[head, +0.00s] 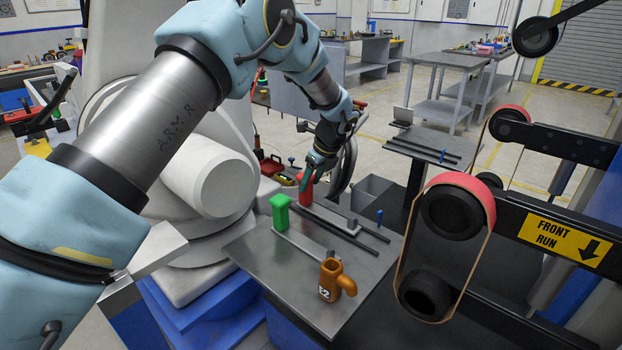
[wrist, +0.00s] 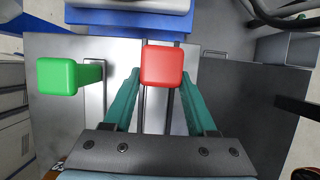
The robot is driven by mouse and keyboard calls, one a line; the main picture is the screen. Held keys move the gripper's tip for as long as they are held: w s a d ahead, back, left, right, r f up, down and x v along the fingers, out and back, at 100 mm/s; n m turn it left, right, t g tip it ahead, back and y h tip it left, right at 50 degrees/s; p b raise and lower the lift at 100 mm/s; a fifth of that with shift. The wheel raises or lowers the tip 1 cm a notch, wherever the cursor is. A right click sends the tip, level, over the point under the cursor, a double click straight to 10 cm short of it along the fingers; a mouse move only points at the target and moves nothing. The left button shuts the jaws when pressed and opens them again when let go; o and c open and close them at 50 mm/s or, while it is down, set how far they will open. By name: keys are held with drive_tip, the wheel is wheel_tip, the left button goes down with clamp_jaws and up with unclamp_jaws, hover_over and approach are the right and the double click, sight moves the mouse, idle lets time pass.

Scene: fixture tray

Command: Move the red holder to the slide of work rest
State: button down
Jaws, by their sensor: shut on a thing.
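The red holder (head: 306,190) stands on the metal table (head: 250,247) in the head view, near its far edge. In the wrist view the red holder (wrist: 162,65) shows its square top between my two green fingers. My gripper (head: 308,177) reaches down from above and is shut on the red holder; it also shows in the wrist view (wrist: 162,78). The holder's base is partly hidden. A grey bar and dark rails (head: 352,222) run to the right from near it. I cannot tell for certain which part is the slide of the work rest.
A green holder (head: 281,210) stands left of the red one, also in the wrist view (wrist: 57,76). An orange mug-like piece (head: 330,281) stands at the table's near corner. A belt grinder (head: 452,215) with a red wheel rises on the right. Bare tabletop lies between them.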

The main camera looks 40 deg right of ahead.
drive_tip(key=shift+f, duration=0.3)
idle(0.5)
drive_tip(key=shift+c, duration=0.6)
unclamp_jaws()
drive_tip(key=b+v, duration=0.2)
drive_tip(key=v, duration=0.8)
drive_tip(key=shift+s+r+b, duration=0.2)
drive_tip(key=shift+r+b, duration=0.1)
drive_tip(key=shift+r, duration=0.1)
